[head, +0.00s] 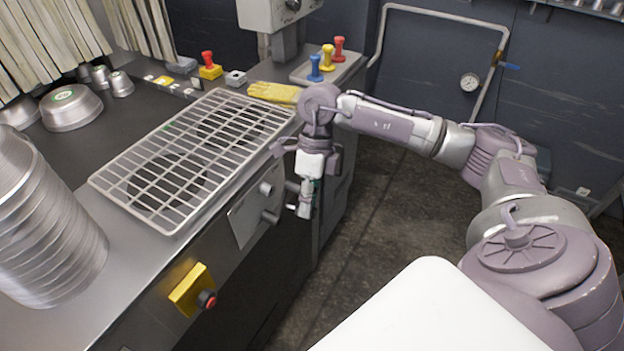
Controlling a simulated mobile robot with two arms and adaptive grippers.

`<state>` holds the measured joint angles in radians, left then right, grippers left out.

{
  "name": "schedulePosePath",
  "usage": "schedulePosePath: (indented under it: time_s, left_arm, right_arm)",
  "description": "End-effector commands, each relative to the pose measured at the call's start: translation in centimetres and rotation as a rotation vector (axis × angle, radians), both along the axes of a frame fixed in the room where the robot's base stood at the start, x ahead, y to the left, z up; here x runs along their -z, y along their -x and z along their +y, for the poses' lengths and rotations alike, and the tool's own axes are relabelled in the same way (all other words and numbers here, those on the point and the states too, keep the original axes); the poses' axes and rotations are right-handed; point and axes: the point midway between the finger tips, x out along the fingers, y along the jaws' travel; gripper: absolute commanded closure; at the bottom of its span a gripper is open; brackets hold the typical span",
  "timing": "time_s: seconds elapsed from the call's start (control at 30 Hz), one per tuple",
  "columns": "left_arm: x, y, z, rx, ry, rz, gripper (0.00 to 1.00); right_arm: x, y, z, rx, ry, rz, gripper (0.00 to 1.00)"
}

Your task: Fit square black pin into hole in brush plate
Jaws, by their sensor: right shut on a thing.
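My right gripper (306,206) points down beside the front right corner of the machine. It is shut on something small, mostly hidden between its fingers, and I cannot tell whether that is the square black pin. A pale metal plate (246,217) is on the machine's front face, just left of the gripper, with round metal knobs (269,217) at its right. I cannot tell whether this is the brush plate, and no hole can be made out. My left gripper is out of view.
A wire grid (150,211) lies on the machine top, with stacked metal pans (45,240) at left. A yellow box with a red button (192,289) juts from the front. Colored stamp-like handles (327,58) and a yellow glove (273,92) sit behind. Floor (375,215) right of the machine is clear.

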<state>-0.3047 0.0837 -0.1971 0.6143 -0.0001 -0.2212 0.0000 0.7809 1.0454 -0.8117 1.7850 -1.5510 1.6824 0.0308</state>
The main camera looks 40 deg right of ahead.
Motion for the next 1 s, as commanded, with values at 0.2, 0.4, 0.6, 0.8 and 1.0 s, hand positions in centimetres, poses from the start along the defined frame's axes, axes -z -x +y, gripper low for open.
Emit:
schedulePosePath:
  time_s: [0.2, 0.4, 0.6, 0.8, 1.0]
  left_arm:
    - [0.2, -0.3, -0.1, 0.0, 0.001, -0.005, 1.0]
    - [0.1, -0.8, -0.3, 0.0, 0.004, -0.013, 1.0]
    - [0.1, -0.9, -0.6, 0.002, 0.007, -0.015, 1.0]
    - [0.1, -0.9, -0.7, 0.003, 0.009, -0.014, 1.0]
    - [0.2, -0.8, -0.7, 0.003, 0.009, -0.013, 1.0]
  right_arm:
    - [0.5, -0.3, -1.1, 0.195, -0.026, 0.013, 1.0]
    - [0.4, -1.0, -0.9, 0.198, -0.027, 0.01, 1.0]
    - [0.4, -1.9, -0.4, 0.195, -0.027, 0.01, 1.0]
    - [0.4, -2.8, 0.0, 0.194, -0.025, 0.011, 1.0]
    - [0.4, -3.8, 0.3, 0.194, -0.026, 0.01, 1.0]
